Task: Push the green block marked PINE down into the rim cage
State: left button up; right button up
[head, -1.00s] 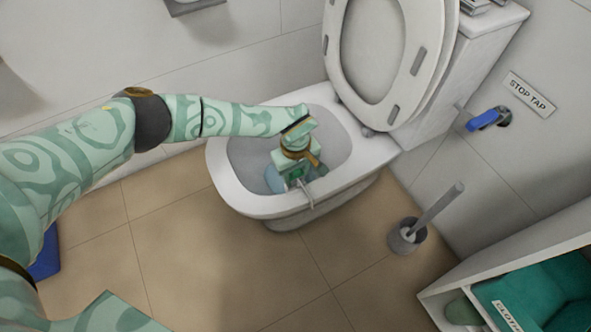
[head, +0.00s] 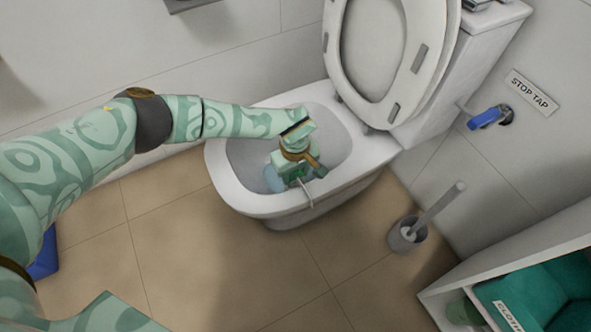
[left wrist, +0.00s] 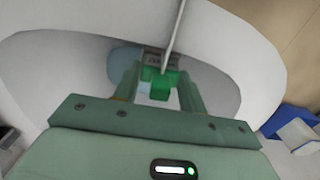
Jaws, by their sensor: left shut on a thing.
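My left gripper (head: 299,178) is inside the white toilet bowl (head: 229,181), close to its near rim. It is shut on the green block (left wrist: 158,78), which sits between its two fingers in the left wrist view. A grey bracket-like piece (left wrist: 152,56), probably part of the rim cage, touches or lies just beyond the block. A thin pale rod (left wrist: 176,28) runs from it over the rim; this rod (head: 307,193) also shows in the head view. I cannot read PINE or tell how deep the block sits. My right gripper is out of view.
The raised seat (head: 413,62) stands behind the bowl. A toilet brush in its holder (head: 403,238) stands on the floor to the right. A blue stop-tap handle (head: 485,118) juts from the wall. An open shelf with teal cloths (head: 540,290) is at the lower right.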

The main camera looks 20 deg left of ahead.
pick_arm(q)
jog(key=shift+f+b, duration=0.55)
jog(key=shift+f, duration=0.6)
jog(key=o, duration=1)
jog(key=shift+o, duration=0.2)
